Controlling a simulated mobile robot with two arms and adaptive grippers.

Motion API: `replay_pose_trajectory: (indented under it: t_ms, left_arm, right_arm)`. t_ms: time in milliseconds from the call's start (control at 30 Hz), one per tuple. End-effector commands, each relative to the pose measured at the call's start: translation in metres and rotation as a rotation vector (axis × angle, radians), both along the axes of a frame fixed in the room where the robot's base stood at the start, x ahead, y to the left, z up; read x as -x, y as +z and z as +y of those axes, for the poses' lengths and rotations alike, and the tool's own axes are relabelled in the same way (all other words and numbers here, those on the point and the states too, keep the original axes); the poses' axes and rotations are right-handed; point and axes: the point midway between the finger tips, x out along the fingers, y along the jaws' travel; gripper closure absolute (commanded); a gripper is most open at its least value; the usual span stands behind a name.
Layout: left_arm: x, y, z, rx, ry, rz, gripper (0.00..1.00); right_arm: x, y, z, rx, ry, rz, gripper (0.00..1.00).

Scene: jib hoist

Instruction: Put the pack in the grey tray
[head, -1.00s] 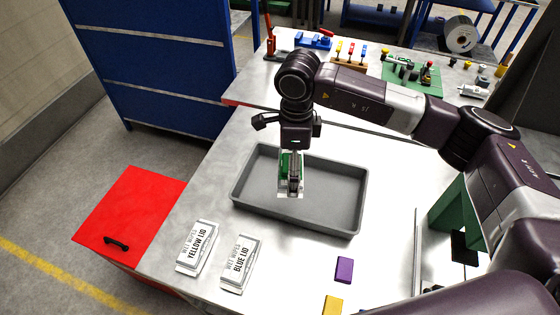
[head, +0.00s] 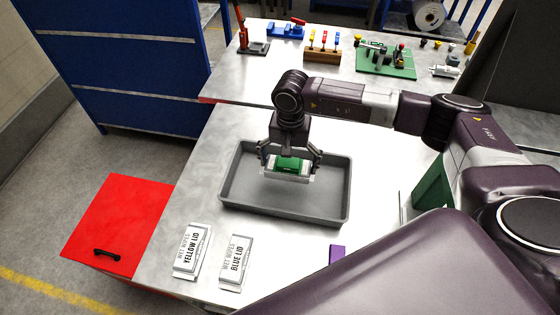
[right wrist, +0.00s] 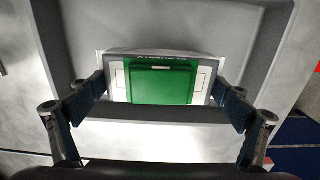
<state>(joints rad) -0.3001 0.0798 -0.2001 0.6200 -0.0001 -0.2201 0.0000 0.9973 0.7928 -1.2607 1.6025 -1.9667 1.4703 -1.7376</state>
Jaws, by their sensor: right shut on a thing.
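A white pack with a green lid (head: 291,166) is held in my right gripper (head: 289,160), with a finger on each side of it. I cannot tell if the pack touches the tray floor. In the right wrist view, the pack (right wrist: 162,83) lies level between the fingers of my right gripper (right wrist: 162,88), with grey tray wall (right wrist: 175,8) around it. My left gripper is not in view.
White items marked YELLOW LID (head: 192,249) and BLUE LID (head: 235,262) lie in front of the tray. A purple block (head: 337,251) is at the right. A red cabinet (head: 120,228) stands left of the table. Tools and a green board (head: 385,62) are at the back.

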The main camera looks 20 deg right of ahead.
Motion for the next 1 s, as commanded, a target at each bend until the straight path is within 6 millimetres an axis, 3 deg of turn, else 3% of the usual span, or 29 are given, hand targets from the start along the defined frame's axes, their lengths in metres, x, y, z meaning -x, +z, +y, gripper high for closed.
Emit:
replay_pose_trajectory:
  t_ms: [367, 1000]
  left_arm:
    - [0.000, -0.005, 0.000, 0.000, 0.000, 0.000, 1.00]
    - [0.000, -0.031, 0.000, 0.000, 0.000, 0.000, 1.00]
  right_arm:
    - [0.000, -0.012, -0.002, 0.001, 0.019, 0.001, 0.32]
    - [0.000, -0.058, -0.001, 0.000, 0.018, 0.000, 0.32]
